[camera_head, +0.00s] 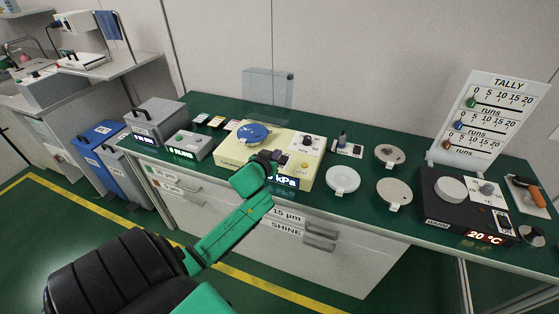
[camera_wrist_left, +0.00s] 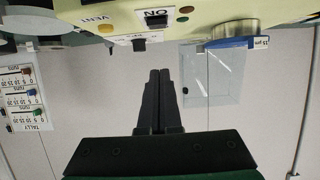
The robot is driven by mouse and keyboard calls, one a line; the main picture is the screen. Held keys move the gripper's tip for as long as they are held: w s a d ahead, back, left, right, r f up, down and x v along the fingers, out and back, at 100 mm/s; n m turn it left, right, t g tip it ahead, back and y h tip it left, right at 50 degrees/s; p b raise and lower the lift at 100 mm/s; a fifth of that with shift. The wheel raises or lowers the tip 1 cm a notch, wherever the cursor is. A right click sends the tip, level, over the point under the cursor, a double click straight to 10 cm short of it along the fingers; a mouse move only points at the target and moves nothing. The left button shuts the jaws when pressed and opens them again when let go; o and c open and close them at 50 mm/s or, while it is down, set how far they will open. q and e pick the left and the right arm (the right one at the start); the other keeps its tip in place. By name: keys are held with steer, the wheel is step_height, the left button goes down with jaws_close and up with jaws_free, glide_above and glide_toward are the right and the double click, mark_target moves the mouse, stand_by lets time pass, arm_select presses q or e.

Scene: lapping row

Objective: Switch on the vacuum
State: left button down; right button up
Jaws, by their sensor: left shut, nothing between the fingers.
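The cream vacuum unit (camera_head: 232,152) stands mid-bench with a blue disc (camera_head: 253,133) on top, a black dial (camera_head: 306,140) and a yellow button (camera_head: 304,166). Its front display (camera_head: 284,182) ends in "kPa"; my arm hides the rest. My left gripper (camera_head: 275,157) is over the unit's front part. In the left wrist view, which is upside down, its fingers (camera_wrist_left: 160,75) are shut and empty, apart from the unit in the picture. There the unit's black switch (camera_wrist_left: 157,18) has lettering like "ON", beside the yellow button (camera_wrist_left: 106,28) marked VENT. My right gripper is not in view.
A clear upright panel (camera_head: 268,88) stands behind the unit. Grey boxes with displays (camera_head: 188,145) are at left. Round plates (camera_head: 343,179), a dark heater (camera_head: 462,208) reading 20 °C and the tally board (camera_head: 490,115) are at right.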

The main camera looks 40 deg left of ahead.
mark_target(283, 159)
arm_select(q)
steer(key=x, duration=0.4)
step_height(283, 159, down, 3)
steer(key=shift+s, duration=0.15)
steer(key=shift+s+d+f, duration=0.1)
steer(key=shift+s+f, duration=0.05)
steer(key=shift+f, duration=0.3)
